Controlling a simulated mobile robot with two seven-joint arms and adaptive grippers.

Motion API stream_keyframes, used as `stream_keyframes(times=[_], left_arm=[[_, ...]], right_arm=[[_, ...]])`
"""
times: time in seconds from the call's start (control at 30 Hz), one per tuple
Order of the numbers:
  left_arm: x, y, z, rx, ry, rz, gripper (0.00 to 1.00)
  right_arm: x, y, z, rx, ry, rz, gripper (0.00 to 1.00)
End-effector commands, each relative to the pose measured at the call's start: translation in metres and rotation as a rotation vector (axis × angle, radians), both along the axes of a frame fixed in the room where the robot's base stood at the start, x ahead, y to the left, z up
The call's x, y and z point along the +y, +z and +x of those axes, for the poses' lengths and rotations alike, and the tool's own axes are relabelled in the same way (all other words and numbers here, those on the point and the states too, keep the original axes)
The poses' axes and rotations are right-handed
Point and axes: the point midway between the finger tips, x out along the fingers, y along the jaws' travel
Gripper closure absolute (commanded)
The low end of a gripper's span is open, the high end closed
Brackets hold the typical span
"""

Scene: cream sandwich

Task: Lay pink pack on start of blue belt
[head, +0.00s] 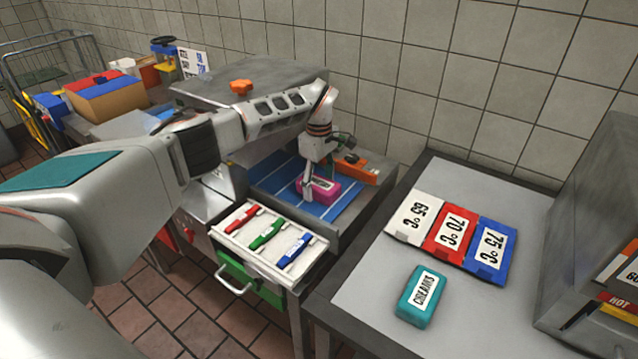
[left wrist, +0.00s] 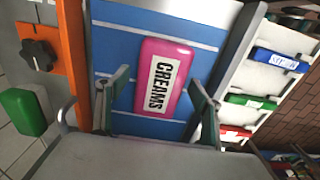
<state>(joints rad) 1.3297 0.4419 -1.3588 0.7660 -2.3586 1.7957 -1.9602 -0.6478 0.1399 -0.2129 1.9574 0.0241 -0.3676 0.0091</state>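The pink pack (head: 322,190), labelled CREAMS, lies on the blue belt (head: 268,178). In the left wrist view the pink pack (left wrist: 178,65) lies flat on the blue belt (left wrist: 112,62), label facing the camera. My left gripper (head: 318,187) reaches down over the pack in the head view. In the left wrist view my left gripper (left wrist: 160,92) is open, one finger on each side of the pack. Narrow gaps seem to show between fingers and pack. My right gripper is in neither view.
An orange bar (head: 357,170) edges the belt's far end. A panel with red, green and blue handles (head: 262,232) stands in front. The right table (head: 360,270) holds temperature cards (head: 450,236) and a teal CREAMS pack (head: 421,297). A metal machine (head: 590,240) stands far right.

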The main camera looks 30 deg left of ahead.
Motion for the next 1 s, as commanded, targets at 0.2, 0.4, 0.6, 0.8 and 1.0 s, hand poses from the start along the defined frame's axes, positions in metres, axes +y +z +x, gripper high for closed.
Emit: stream_keyframes(times=[0.2,0.4,0.6,0.8,1.0], left_arm=[[0.000,0.004,0.000,-0.001,0.000,0.001,0.34],[0.000,0.033,0.001,-0.004,-0.001,0.001,0.34],[0.000,0.075,0.001,-0.004,-0.001,0.001,0.34],[0.000,0.106,0.000,-0.002,0.000,0.001,0.34],[0.000,0.119,0.000,-0.001,0.000,0.000,0.34]], right_arm=[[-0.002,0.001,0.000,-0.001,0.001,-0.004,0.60],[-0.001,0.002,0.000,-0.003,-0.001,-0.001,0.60],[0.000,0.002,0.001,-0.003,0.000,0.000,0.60],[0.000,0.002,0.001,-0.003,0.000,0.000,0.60],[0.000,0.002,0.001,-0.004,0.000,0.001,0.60]])
